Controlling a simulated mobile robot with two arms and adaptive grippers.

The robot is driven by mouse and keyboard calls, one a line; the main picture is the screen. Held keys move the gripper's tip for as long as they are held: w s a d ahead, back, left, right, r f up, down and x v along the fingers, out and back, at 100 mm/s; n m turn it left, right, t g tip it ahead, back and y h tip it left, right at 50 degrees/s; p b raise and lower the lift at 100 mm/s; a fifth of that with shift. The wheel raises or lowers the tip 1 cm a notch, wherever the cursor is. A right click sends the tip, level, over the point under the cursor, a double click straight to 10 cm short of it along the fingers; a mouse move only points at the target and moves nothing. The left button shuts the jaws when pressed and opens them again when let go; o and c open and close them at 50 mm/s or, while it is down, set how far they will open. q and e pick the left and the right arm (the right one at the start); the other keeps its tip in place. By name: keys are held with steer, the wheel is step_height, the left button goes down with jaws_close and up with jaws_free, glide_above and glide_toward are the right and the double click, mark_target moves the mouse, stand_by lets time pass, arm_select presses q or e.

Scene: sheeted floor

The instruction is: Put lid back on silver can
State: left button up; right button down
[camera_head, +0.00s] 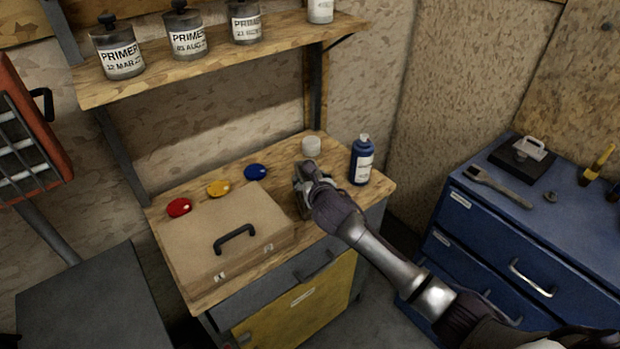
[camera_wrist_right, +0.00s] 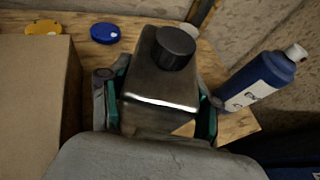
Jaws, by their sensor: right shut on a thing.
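A grey metal can (camera_wrist_right: 150,85) with a round black cap (camera_wrist_right: 174,47) on its top stands between the fingers of my right gripper (camera_wrist_right: 160,108). The gripper is shut on this can. In the head view my right gripper (camera_head: 305,183) is over the wooden bench, right of the brown case, and hides most of the can. Three round lid-like discs lie in a row behind the case: red (camera_head: 179,207), yellow (camera_head: 218,188) and blue (camera_head: 255,172). My left gripper is in neither view.
A blue bottle (camera_head: 361,161) stands close to the right of my gripper. The brown case (camera_head: 203,240) fills the bench's left front. Labelled primer cans (camera_head: 187,37) line the shelf (camera_head: 130,88) above. A blue drawer cabinet (camera_head: 547,240) is at right.

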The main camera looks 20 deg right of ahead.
steer(key=shift+r, duration=0.15)
steer(key=c, duration=0.6)
jaws_free()
steer(key=shift+f, duration=0.25)
steer(key=o, duration=0.4)
steer(key=shift+c, duration=0.2)
steer(key=shift+r, duration=0.1)
steer(key=v, duration=1.2)
steer(key=shift+b, duration=0.3)
steer(key=shift+a, duration=0.1)
